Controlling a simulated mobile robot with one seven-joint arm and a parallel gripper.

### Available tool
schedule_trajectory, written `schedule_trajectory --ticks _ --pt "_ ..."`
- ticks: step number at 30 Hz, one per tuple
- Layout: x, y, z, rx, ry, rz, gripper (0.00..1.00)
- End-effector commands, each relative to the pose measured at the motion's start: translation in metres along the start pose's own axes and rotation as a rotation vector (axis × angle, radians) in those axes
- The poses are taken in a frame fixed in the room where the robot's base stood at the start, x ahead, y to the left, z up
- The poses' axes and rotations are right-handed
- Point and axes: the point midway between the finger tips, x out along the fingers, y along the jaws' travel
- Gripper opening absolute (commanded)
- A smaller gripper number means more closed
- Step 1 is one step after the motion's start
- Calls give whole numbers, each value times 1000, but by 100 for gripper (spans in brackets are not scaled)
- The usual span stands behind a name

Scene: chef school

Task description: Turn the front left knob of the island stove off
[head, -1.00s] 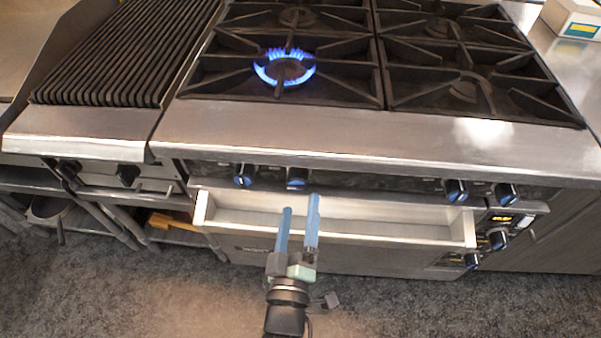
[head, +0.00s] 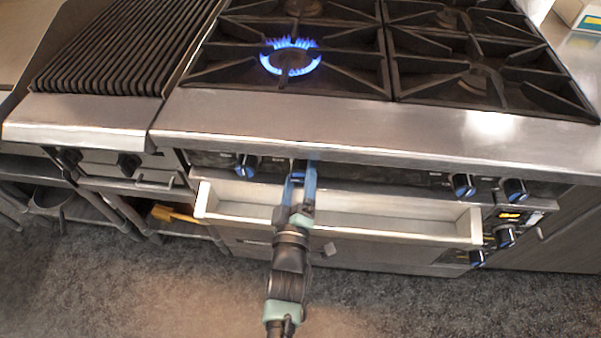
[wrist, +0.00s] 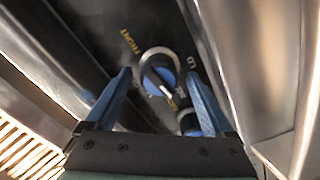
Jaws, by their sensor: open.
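The front left burner (head: 291,62) of the stove is lit with a ring of blue flame. Below the steel front edge is a row of black and blue knobs. The leftmost knob (head: 246,166) is in plain view. The second knob from the left (head: 299,166) is partly hidden by my gripper (head: 302,174), whose blue fingers reach up to it. In the wrist view a blue-faced knob (wrist: 160,76) with a pale pointer lies between the open fingertips of my gripper (wrist: 159,74). I cannot tell whether they touch it. Another knob (wrist: 189,122) shows just below it.
The steel front ledge (head: 360,135) overhangs the knobs. A shallow open drawer (head: 350,206) juts out beneath them, under my gripper. More knobs (head: 463,185) sit at the right. A ribbed grill (head: 105,50) stands to the left.

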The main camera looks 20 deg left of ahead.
Motion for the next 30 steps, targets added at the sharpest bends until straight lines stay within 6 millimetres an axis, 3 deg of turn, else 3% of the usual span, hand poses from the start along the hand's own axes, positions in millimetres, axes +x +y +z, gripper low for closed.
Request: schedule_trajectory --ticks 13,27,30 --pt "10 1 0 -1 -1 1 87" --pt "10 1 0 -1 -1 1 4" --pt "10 1 0 1 -1 1 2"
